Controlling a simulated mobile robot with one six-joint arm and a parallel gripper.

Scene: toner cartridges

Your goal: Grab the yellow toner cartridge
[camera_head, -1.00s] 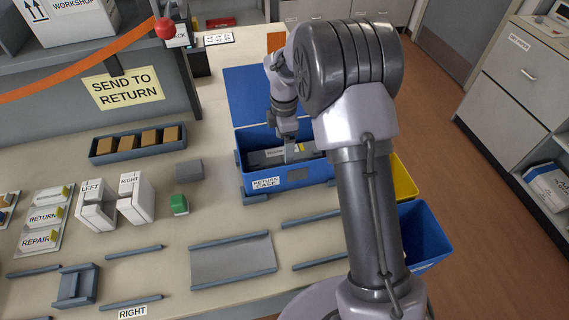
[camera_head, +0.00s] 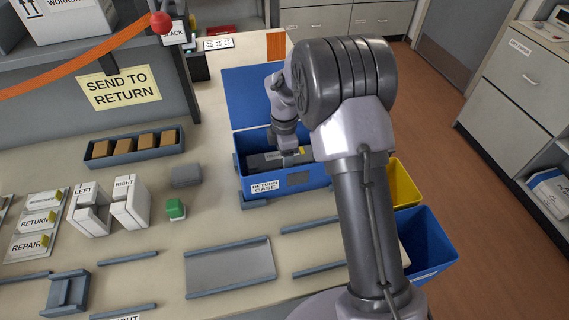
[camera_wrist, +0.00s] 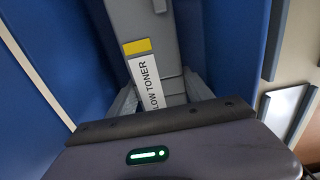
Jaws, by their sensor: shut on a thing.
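The yellow toner cartridge (camera_head: 264,160) is a long grey body lying inside the blue return case (camera_head: 298,181). In the wrist view the cartridge (camera_wrist: 148,22) shows a yellow patch and a white label partly reading "LOW TONER"; the rest of the label is hidden by my gripper. My gripper (camera_head: 290,160) reaches down into the case and is shut on the cartridge. In the wrist view its fingers (camera_wrist: 160,98) lie on both sides of the labelled part. The right part of the case is partly hidden by my arm.
The case walls stand close around my gripper; its blue lid (camera_head: 254,97) is open behind. A grey tray (camera_head: 230,268), a green block (camera_head: 175,209) and white LEFT and RIGHT blocks (camera_head: 128,203) are on the table. Yellow (camera_head: 404,185) and blue bins (camera_head: 425,240) stand at right.

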